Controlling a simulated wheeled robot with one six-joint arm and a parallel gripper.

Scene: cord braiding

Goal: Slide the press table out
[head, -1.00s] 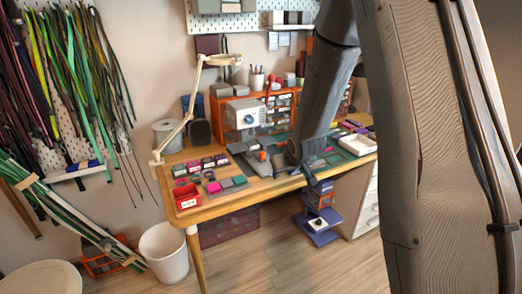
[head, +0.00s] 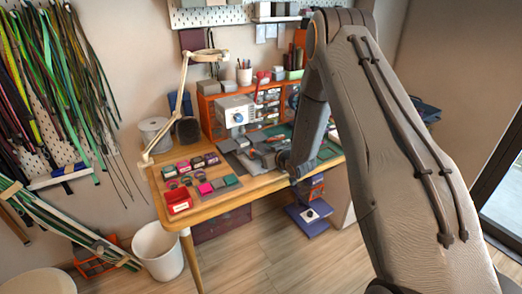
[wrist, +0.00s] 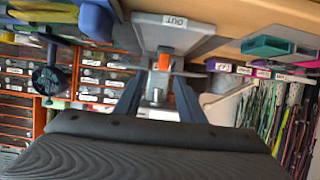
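The press (head: 235,113), a pale grey box-shaped machine, stands on the wooden worktable. Low grey parts lie at its foot, and my arm partly covers them in the head view. In the wrist view, which looks upside down, a flat grey plate with an "OUT" label (wrist: 174,32) is at top centre. Below it is a small orange part (wrist: 164,60) on a grey piece. My gripper (wrist: 160,82) has its two dark fingers apart, with the orange part seen between and just beyond the tips. I cannot tell whether they touch it. In the head view the fingertips are not clear.
A red box (head: 179,200) and small coloured pieces lie at the table's front left. A lamp (head: 184,105) rises at the left edge, and orange drawers (head: 210,105) stand behind. A white bin (head: 158,250) stands on the floor.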

